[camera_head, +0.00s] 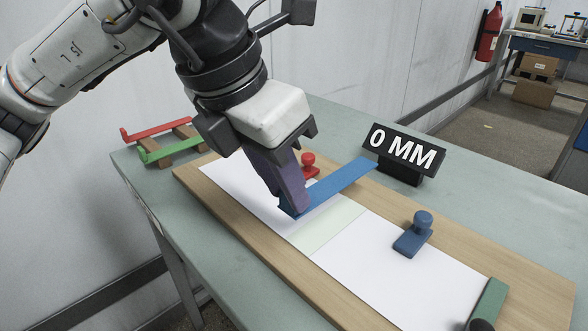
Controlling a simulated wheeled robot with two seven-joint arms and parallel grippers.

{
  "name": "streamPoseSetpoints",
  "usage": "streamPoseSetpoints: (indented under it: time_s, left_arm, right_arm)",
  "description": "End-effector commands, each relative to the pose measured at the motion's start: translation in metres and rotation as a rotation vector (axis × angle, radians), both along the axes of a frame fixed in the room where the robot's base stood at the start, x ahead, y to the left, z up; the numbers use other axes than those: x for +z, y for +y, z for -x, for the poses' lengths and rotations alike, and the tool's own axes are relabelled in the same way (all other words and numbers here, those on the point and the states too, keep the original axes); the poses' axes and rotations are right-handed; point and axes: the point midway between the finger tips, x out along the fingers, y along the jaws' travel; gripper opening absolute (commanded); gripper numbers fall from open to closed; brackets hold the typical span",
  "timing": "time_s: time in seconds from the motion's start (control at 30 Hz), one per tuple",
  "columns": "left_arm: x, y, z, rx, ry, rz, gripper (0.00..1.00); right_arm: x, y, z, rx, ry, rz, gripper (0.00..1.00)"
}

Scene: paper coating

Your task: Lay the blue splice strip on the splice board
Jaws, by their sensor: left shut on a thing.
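The blue splice strip (342,183) is in my left gripper (294,209), which is shut on its near end. The strip slants up and right, over the white sheets on the splice board. The wooden splice board (222,199) lies on the table with two white sheets (380,275) and a pale greenish band (325,233) between them. I cannot tell whether the strip touches the board or is just above it. The gripper hides part of the left sheet. My right gripper is not in view.
A black "0 MM" sign (403,153) stands behind the strip's far end. A red knobbed block (309,163) and a blue one (413,236) stand on the board. A green bar (487,304) is at lower right. Red (155,130) and green (171,151) strips rest on a rack at left.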

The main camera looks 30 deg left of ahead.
Motion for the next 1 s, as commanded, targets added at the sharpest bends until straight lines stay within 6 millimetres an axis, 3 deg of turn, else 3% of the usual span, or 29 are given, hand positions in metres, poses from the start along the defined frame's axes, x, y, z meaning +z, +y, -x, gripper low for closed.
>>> streamPoseSetpoints:
  time_s: [0.47,1.0]
  left_arm:
    - [-0.005,0.001,0.001,0.006,-0.01,0.004,0.02]
    - [-0.056,0.0,0.001,0.005,-0.009,0.004,0.02]
  right_arm:
    - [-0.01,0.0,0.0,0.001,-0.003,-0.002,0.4]
    - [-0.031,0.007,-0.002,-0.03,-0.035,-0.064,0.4]
